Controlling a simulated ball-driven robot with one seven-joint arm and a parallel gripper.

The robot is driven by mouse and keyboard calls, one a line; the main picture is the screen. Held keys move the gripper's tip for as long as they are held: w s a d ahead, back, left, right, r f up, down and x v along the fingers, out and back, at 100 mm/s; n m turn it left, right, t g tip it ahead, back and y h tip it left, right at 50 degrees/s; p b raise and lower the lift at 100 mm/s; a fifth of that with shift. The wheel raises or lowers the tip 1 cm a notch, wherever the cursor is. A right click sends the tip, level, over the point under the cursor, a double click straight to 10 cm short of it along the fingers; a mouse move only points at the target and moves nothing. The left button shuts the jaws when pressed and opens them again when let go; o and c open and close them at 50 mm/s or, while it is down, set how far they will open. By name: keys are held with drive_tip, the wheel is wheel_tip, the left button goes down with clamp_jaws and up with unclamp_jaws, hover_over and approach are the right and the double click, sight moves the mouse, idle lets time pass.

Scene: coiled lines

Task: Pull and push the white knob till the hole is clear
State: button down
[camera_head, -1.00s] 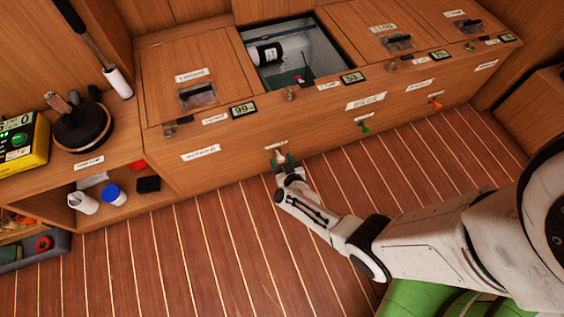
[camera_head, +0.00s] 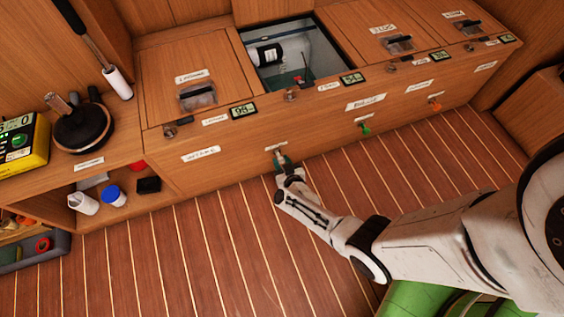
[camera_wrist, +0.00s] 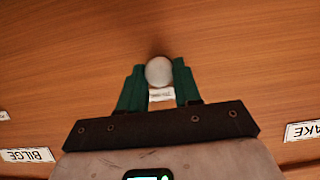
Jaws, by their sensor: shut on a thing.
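The white knob (camera_wrist: 159,71) shows in the wrist view as a round pale ball on the wooden front panel (camera_wrist: 70,60). My gripper (camera_wrist: 158,82) has its two green fingers on either side of the knob, shut on it. In the head view my gripper (camera_head: 282,160) is at the lower front of the wooden locker, and the knob there is mostly hidden by the fingers. The open hatch (camera_head: 297,55) above holds a pale cylinder with a black end (camera_head: 268,53) and some small parts. I cannot make out a hole there.
A green knob (camera_head: 365,131) and an orange knob (camera_head: 435,104) sit further right on the same front. Small displays (camera_head: 243,111) line the top edge. A shelf with jars (camera_head: 113,196) is at the left. The striped floor is clear.

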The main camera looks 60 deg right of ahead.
drive_tip(key=s+a, duration=0.1)
drive_tip(key=s, duration=0.1)
drive_tip(key=s+a+p, duration=0.1)
drive_tip(key=s+a, duration=0.1)
drive_tip(key=shift+s, duration=0.25)
drive_tip(key=c, duration=0.8)
unclamp_jaws()
drive_tip(key=p+v, duration=0.5)
drive_tip(key=v, duration=0.5)
drive_tip(key=shift+s+a+r, duration=0.1)
drive_tip(key=shift+s+a, duration=0.15)
drive_tip(key=shift+c, duration=0.3)
